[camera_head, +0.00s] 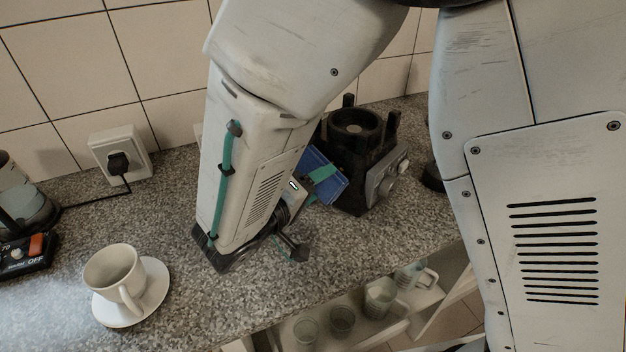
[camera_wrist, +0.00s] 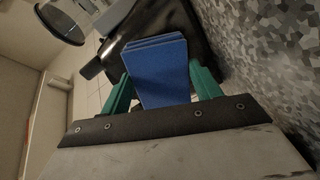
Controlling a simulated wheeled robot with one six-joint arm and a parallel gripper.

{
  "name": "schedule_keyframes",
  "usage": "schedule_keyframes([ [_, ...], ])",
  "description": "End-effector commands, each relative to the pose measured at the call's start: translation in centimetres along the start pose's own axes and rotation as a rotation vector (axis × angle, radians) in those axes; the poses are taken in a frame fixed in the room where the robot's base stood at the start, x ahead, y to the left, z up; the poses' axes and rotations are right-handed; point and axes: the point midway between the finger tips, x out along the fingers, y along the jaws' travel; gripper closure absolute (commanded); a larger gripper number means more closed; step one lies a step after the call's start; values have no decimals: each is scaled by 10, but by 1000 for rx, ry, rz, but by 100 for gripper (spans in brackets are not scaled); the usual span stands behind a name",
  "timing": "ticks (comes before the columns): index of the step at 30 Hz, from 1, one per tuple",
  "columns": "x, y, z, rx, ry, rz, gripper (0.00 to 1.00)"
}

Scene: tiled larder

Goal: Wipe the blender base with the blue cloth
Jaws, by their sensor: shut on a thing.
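The blender base (camera_head: 352,160) is black with a grey knobbed front panel. It stands on the speckled counter right of my forearm, and it also shows dark behind the cloth in the wrist view (camera_wrist: 190,28). The blue cloth (camera_head: 327,172) looks like a folded pad. It also shows in the wrist view (camera_wrist: 158,75), between two green fingers. My gripper (camera_wrist: 160,90) is shut on the cloth and holds it against or very close to the base's left side. I cannot tell whether they touch. My arm hides part of the gripper in the head view.
A white cup (camera_head: 113,272) on a saucer (camera_head: 136,308) stands at the front left of the counter. A wall socket (camera_head: 120,153) with a plugged cord is behind. Glass jugs and tumblers (camera_head: 342,322) stand on a shelf below the counter edge. The counter between cup and arm is clear.

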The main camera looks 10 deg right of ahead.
Motion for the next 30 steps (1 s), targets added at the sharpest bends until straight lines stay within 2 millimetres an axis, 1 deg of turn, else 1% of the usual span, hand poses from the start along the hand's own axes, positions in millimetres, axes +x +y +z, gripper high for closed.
schedule_keyframes([
  [6, 5, 0, 0, 0, -1, 0, 55],
  [10, 4, 1, 2, 0, -1, 0, 55],
  [22, 2, 12, 32, 0, 0, -1, 55],
  [25, 2, 14, 37, 0, -1, 0, 55],
  [30, 5, 14, 38, 0, -1, 0, 55],
])
